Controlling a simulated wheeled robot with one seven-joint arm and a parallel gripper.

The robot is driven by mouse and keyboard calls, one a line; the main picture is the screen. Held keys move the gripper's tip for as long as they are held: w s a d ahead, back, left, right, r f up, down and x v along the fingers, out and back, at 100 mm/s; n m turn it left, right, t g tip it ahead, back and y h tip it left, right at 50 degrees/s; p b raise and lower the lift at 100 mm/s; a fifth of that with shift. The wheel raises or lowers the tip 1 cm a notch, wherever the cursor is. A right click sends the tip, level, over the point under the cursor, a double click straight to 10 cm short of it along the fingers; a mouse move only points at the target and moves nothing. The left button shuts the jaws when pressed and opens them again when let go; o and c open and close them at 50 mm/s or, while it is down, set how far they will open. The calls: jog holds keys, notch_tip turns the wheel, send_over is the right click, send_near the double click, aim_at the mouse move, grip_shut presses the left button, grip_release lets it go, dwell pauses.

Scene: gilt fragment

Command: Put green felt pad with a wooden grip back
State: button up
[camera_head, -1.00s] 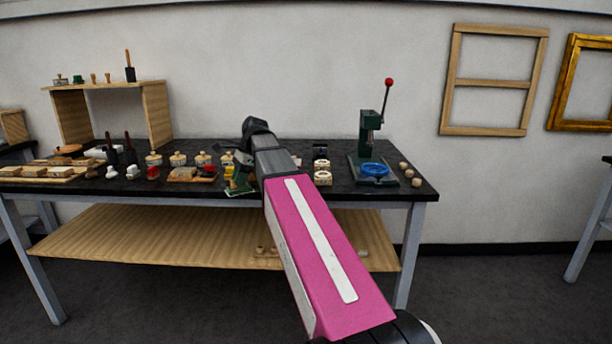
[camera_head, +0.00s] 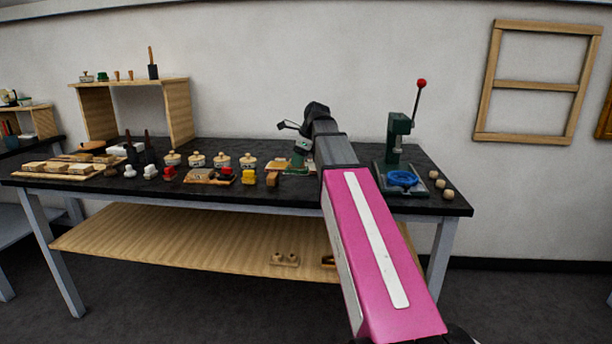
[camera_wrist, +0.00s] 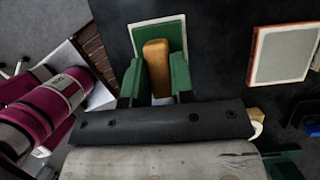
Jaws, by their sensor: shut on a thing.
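The green felt pad (camera_wrist: 174,36) shows in the wrist view as a green square with a pale border. Its upright wooden grip (camera_wrist: 157,66) stands between the two green fingers of my gripper (camera_wrist: 155,84). My gripper is shut on this grip. In the head view my gripper (camera_head: 300,152) is over the black workbench (camera_head: 330,187), left of the green press, and my arm hides part of the bench. I cannot tell whether the pad touches the bench top.
A green press (camera_head: 397,140) with a blue ring (camera_head: 402,178) stands right of my arm, near several wooden balls (camera_head: 440,183). Left are a wooden board (camera_head: 207,180), a yellow block (camera_head: 272,179) and several knobbed jars (camera_head: 222,160). A pale framed pad (camera_wrist: 284,54) lies right in the wrist view.

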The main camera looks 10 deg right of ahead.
aim_at(305, 166)
jog(key=d+f, duration=0.1)
jog(key=w+d+f, duration=0.1)
jog(key=d, duration=0.1)
jog(key=shift+f, duration=1.95)
jog(key=o, duration=0.8)
jog(key=shift+f, duration=0.1)
jog(key=shift+o, duration=0.2)
jog(key=v, duration=1.2)
jog(key=shift+s, duration=0.1)
